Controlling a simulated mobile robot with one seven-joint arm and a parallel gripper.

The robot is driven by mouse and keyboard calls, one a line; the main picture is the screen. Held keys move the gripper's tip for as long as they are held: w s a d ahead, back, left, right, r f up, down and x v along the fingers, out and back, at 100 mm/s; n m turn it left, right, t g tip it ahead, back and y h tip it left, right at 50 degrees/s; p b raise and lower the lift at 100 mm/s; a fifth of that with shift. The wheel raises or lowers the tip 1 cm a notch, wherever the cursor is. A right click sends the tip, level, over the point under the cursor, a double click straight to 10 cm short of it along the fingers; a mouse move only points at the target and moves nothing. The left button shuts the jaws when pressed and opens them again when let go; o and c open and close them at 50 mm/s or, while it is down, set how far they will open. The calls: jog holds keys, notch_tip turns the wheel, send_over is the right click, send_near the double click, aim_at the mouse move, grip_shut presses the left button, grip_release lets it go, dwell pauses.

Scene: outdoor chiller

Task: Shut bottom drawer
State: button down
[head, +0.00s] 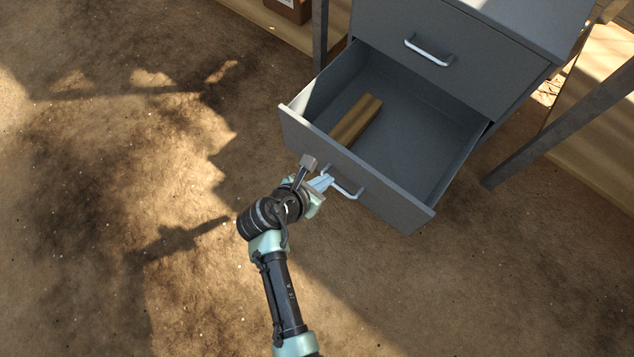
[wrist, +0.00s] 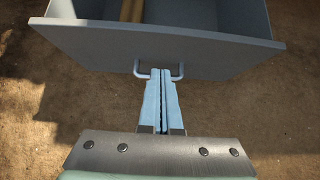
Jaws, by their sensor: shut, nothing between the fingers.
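The grey bottom drawer (head: 419,213) of a metal cabinet is pulled well out in the head view. A wooden block (head: 356,118) lies inside it. Its front panel (wrist: 95,45) fills the upper part of the wrist view. The drawer's bar handle (head: 345,190) also shows in the wrist view (wrist: 177,76). My gripper (head: 325,181) is shut and empty, with its light blue fingers (wrist: 161,75) pointing at the handle's middle. The tips are at or very close to the handle; I cannot tell whether they touch it.
The top drawer (head: 455,35) above is shut, with its own handle (head: 430,50). Metal legs stand left (head: 320,35) and right (head: 560,135) of the cabinet. Bare brown ground (head: 110,200) is open to the left and in front.

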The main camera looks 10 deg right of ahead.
aim_at(349, 160)
jog(key=w+d+f+b, duration=0.1)
jog(key=w+d+b, duration=0.1)
jog(key=w+d+f+b, duration=0.1)
jog(key=d+f+b, duration=0.1)
jog(key=shift+w+d+f, duration=0.1)
jog(key=shift+w+d, duration=0.2)
jog(key=shift+w, duration=0.05)
jog(key=shift+w+d+r+b, duration=0.2)
jog(key=shift+w+d+b, duration=0.1)
jog(key=shift+d, duration=0.15)
